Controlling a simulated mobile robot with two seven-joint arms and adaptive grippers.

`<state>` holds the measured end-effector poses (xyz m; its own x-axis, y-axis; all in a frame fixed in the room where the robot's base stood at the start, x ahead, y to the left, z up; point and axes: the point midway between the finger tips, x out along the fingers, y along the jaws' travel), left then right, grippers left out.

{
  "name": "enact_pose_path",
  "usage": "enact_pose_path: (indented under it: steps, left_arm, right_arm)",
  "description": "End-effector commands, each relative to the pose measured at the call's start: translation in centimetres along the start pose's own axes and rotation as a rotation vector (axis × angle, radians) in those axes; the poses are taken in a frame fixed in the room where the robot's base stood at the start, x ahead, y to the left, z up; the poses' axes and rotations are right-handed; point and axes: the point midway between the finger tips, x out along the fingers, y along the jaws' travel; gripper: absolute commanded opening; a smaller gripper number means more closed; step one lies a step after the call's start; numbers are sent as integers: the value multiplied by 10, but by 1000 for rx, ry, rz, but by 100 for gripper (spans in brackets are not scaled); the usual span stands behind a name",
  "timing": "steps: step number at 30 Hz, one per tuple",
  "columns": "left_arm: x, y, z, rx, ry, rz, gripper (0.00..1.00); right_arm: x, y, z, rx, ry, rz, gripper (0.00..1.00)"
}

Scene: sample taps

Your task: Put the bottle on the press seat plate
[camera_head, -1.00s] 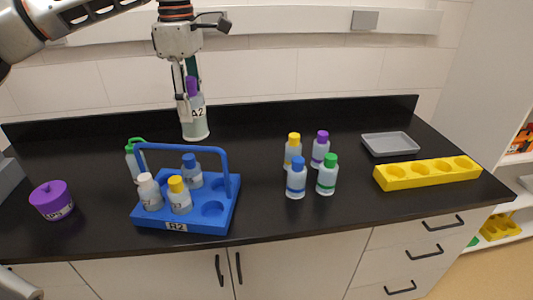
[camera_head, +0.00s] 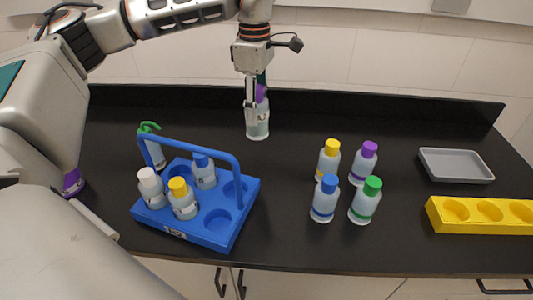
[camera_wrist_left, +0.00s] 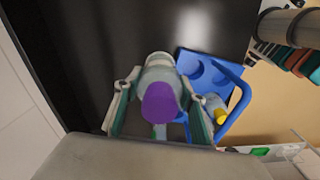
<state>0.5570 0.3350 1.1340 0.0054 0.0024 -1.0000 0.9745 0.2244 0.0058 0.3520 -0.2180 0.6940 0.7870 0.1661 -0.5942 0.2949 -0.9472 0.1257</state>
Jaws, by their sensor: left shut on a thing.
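My left gripper (camera_head: 255,92) is shut on a bottle with a purple cap (camera_head: 257,122), held upright over the back of the black counter, behind the blue carrier. I cannot tell how far its base is above the counter. In the left wrist view, the bottle's purple cap (camera_wrist_left: 160,103) sits between the two fingers (camera_wrist_left: 158,120), with its clear body beyond. I cannot make out a press seat plate in any view. My right gripper is not in view.
A blue carrier (camera_head: 238,226) with a tall handle holds white-, yellow- and blue-capped bottles. A grey tray (camera_head: 456,165) and yellow block (camera_head: 480,222) lie far right. My arm covers the left.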

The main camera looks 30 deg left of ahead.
Motion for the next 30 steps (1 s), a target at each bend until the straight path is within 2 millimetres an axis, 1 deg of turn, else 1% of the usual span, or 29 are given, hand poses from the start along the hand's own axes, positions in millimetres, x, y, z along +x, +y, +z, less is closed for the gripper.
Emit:
enact_pose_path:
  steps: [1, 6, 9, 12, 15, 20, 27, 30]
  left_arm:
    - [14, -1, 0, 1, 0, -3, 8]
    - [55, -1, 0, 1, 0, -4, 8]
    - [77, -1, 0, 1, 0, -1, 8]
    - [94, -1, 0, 1, -1, -1, 8]
    - [104, 0, 0, 0, -1, 1, 8]
    - [113, 0, 0, 0, -1, 2, 8]
    - [143, -1, 0, 1, -1, -1, 8]
    - [148, 0, 0, 0, -1, 1, 8]
  right_arm:
    - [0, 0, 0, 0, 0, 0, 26]
    - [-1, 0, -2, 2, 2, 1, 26]
    - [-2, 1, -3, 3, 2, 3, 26]
    - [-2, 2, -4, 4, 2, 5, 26]
    - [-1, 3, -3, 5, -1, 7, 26]
    - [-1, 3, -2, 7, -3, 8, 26]
    - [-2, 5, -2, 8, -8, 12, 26]
    - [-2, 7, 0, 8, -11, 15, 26]
